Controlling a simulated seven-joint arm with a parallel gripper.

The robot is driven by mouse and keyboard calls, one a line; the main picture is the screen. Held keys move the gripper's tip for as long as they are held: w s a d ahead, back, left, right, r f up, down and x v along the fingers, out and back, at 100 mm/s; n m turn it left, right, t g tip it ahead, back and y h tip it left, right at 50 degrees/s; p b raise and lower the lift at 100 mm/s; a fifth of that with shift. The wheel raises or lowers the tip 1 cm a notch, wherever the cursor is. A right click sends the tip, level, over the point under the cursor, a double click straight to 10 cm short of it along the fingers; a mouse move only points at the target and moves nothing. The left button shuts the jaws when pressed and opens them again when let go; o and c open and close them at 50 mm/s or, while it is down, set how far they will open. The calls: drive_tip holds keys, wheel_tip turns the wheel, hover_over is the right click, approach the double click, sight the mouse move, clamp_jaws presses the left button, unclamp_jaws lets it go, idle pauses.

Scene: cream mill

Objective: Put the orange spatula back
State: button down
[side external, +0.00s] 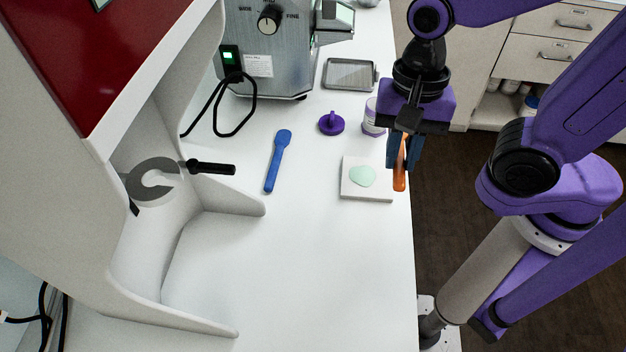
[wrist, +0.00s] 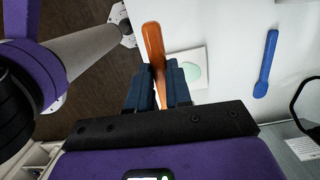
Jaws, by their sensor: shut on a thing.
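The orange spatula (side external: 400,172) is between the blue-grey fingers of my gripper (side external: 404,152), which is shut on it. In the side external view it hangs at the right edge of the white square tile (side external: 367,194); I cannot tell its exact height. In the wrist view the spatula (wrist: 153,48) points away from my gripper (wrist: 158,88), with its near end hidden between the fingers. The white tile carries a pale green smear (side external: 362,176).
A blue spatula (side external: 277,161) lies on the white counter left of the tile. A purple lid (side external: 331,123), a white jar (side external: 374,118) and a metal tray (side external: 349,73) stand near the grey machine (side external: 275,50). The counter's front middle is clear. A black-handled part (side external: 211,168) juts out at left.

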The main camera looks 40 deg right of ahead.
drive_tip(key=shift+w+d+r+n+t+h, duration=0.15)
drive_tip(key=shift+w+d+n+t+h, duration=0.1)
drive_tip(key=shift+n+t+h, duration=0.2)
drive_tip(key=shift+w+a, duration=0.15)
drive_tip(key=shift+w, duration=0.15)
drive_tip(key=w+a+f, duration=0.4)
drive_tip(key=w+a, duration=0.1)
drive_tip(key=w, duration=0.1)
hover_over(311, 197)
drive_tip(key=f, duration=0.5)
drive_tip(key=shift+s+d+f, duration=0.1)
drive_tip(key=shift+s+d, duration=0.05)
drive_tip(key=shift+s, duration=0.05)
drive_tip(key=shift+w+a+f, duration=0.2)
drive_tip(key=shift+w+f, duration=0.05)
drive_tip(key=shift+f, duration=1.65)
drive_tip(key=shift+f, duration=0.15)
drive_tip(key=c, duration=1)
unclamp_jaws()
drive_tip(key=shift+c, duration=0.2)
